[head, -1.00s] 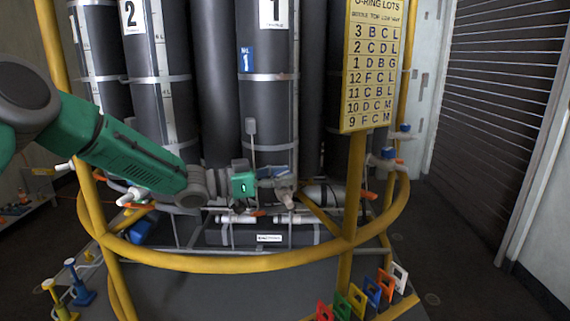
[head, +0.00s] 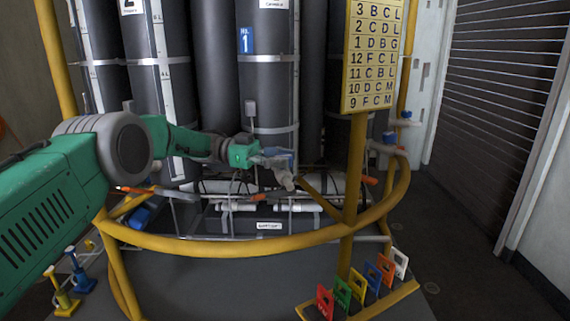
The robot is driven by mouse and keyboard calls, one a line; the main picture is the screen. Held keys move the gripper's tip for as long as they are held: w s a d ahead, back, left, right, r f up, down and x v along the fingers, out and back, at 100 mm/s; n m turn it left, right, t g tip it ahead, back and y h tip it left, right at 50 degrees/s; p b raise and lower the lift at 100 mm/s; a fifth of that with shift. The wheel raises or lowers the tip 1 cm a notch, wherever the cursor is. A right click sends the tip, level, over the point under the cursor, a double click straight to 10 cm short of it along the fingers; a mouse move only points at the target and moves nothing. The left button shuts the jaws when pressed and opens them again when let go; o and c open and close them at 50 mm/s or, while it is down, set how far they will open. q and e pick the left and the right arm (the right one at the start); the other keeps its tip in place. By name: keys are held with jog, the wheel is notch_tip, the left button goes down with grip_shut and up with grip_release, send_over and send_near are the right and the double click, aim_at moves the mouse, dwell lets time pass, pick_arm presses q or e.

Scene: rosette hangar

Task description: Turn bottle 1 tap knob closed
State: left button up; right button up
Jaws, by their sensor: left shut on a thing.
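Bottle 1 (head: 268,95) is the tall dark grey cylinder with the blue "No. 1" label (head: 246,41), standing upright in the rack. My left gripper (head: 283,170) reaches over the yellow rail to the low front of this bottle. It is shut on a small blue-grey part, which I take to be the tap knob (head: 284,155). The fingers and wrist hide most of the knob, so I cannot tell how far it is turned. My right gripper does not show.
A curved yellow rail (head: 240,246) runs in front of the bottles. The yellow lots board (head: 372,55) stands on a post at the right. Coloured tags (head: 343,291) stand in a rack low at right. Yellow and blue hand tools (head: 75,277) stand low at left.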

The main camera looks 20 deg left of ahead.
aim_at(281, 155)
pick_arm(q)
jog(key=shift+w+a, duration=0.1)
jog(key=shift+a, duration=0.05)
dwell(0.4)
jog(key=o, duration=1.2)
jog(key=shift+w+a, duration=0.15)
notch_tip(281, 155, up, 10)
jog(key=shift+w+a+f, duration=0.1)
